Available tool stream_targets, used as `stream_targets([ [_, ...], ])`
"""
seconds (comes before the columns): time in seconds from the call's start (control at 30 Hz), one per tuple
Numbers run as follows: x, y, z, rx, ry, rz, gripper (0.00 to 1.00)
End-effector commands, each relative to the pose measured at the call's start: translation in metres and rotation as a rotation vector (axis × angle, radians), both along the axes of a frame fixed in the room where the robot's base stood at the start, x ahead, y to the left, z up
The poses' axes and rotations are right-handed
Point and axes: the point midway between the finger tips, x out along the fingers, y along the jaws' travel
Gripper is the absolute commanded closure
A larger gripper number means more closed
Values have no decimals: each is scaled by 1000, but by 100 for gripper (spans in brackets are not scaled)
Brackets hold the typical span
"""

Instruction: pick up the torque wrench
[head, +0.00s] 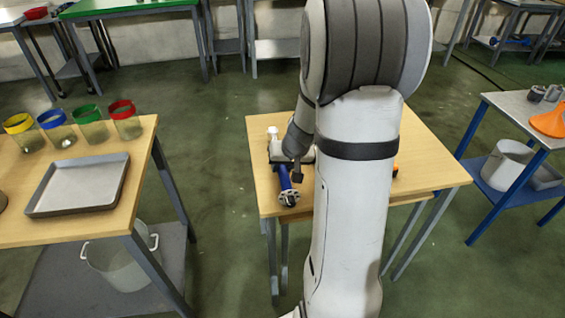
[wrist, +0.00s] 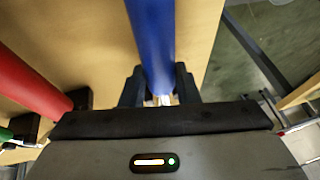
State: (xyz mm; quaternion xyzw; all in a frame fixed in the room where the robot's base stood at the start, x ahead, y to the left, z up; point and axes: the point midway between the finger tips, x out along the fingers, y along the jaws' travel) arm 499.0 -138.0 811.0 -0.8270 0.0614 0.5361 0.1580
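A blue bar-shaped tool with a round metallic end (head: 288,192) lies on the wooden table, its metallic end toward the front edge. I cannot tell for sure that it is the torque wrench. In the wrist view the blue bar (wrist: 152,35) runs between the two dark fingers of my gripper (wrist: 160,88). The fingers are close along both its sides; whether they press on it is not clear. In the head view my gripper (head: 297,174) is low over the table at the tool, partly hidden by my arm.
A red bar (wrist: 28,85) lies left of my gripper in the wrist view, with a green piece beside it. My arm hides much of the wooden table (head: 430,165). An orange thing (head: 395,170) shows behind it. The left table holds a grey tray (head: 78,185) and several jars.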

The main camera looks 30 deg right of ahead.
Motion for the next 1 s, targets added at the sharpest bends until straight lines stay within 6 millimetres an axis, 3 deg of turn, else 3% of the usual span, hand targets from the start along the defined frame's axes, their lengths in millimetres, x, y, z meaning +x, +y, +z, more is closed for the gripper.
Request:
stream_targets([
  [0.3,0,0,0,-1,0,0,99],
  [0.73,1,0,4,-2,-4,0,100],
  [1.0,2,0,45,-4,-9,1,100],
])
